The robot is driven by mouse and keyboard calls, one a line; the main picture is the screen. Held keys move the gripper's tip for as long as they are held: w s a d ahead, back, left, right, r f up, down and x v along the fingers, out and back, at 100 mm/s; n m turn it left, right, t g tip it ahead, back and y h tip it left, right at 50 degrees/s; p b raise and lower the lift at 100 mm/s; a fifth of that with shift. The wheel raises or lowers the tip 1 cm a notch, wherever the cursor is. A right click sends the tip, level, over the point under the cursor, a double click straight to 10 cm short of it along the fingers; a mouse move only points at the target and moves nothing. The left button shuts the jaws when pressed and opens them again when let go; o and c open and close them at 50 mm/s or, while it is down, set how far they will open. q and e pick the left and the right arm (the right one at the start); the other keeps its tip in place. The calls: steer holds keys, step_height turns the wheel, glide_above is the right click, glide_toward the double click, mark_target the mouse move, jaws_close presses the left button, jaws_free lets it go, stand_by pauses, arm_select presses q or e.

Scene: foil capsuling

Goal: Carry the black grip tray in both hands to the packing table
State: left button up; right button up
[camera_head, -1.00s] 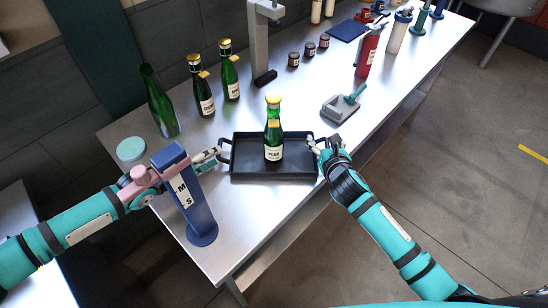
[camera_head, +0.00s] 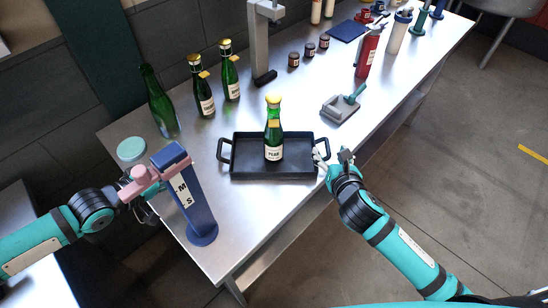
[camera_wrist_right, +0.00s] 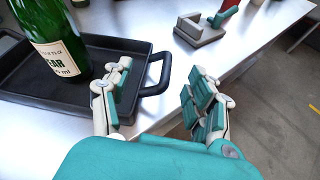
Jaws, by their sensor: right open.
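The black grip tray (camera_head: 240,170) lies on the metal table with a green bottle labelled PEAR (camera_head: 273,135) standing upright in it. Its left handle (camera_head: 221,150) is free. My right gripper (camera_head: 332,158) is open at the tray's right end. In the right wrist view, the right handle (camera_wrist_right: 162,76) shows between and beyond the spread fingers of this gripper (camera_wrist_right: 160,100); I cannot tell whether they touch it. My left gripper (camera_head: 145,204) is left of the tray, partly hidden behind the blue stand, and its jaw state is unclear.
The blue stand with a pink clamp (camera_head: 186,195) stands between my left gripper and the tray. Green bottles (camera_head: 203,95) stand behind it. A grey tool with a teal handle (camera_head: 341,107) lies behind the tray's right side. The table's front edge is close to the tray.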

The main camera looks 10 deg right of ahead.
steer(key=v, duration=0.4)
steer(key=shift+s+r, duration=0.15)
steer(key=shift+s, duration=0.25)
